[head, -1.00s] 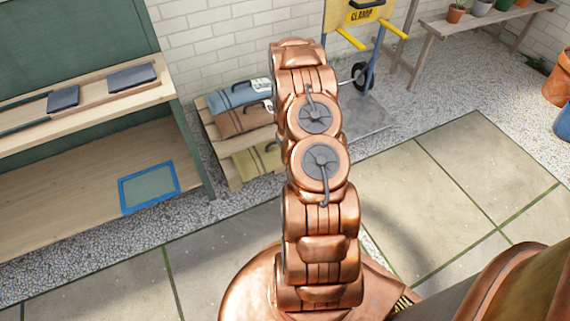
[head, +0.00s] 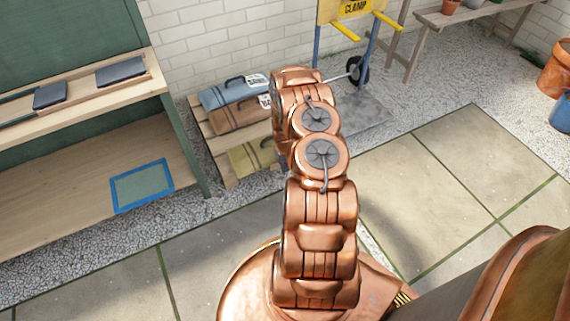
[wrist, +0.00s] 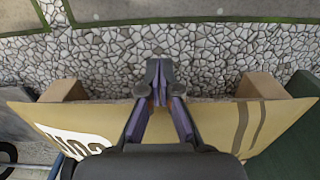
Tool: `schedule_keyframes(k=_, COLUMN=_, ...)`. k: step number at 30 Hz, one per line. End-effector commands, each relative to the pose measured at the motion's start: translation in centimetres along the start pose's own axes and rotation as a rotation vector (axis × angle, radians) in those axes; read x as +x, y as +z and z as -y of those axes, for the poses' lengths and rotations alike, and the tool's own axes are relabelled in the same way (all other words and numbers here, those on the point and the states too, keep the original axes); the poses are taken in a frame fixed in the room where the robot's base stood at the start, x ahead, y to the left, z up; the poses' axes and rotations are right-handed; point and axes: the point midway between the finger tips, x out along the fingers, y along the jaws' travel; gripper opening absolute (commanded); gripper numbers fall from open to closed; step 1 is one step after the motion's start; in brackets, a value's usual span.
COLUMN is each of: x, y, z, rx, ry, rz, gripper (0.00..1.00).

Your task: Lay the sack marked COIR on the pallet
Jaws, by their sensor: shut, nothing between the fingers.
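Three sacks rest on a wooden slatted stand: a blue sack (head: 230,92) on top, a brown one (head: 238,116) below it, and an olive-yellow one (head: 252,157) lowest. Their labels are too small to read in the head view, so I cannot tell which is COIR. In the wrist view, my gripper (wrist: 156,76) is shut and empty over a tan-yellow sack (wrist: 215,122) with dark stripes. Its white label (wrist: 75,138) is partly cut off and not clearly readable. I cannot tell if the fingers touch it. My arm hides the gripper in the head view. I cannot identify the pallet for certain.
The wooden stand (head: 205,135) stands between a green-legged bench (head: 100,92) and a yellow-and-blue hand truck (head: 352,22). A blue-framed panel (head: 142,185) lies on the bench's lower shelf. A potting table (head: 470,14) is at the back right. Paving in front is clear.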

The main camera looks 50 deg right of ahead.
Motion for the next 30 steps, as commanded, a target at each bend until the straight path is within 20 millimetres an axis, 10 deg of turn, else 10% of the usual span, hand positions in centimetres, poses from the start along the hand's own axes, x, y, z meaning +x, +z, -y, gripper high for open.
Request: schedule_keyframes(k=30, x=-0.3, y=-4.5, z=0.1, rx=-0.002, ry=0.0, rz=-0.004, gripper=0.0)
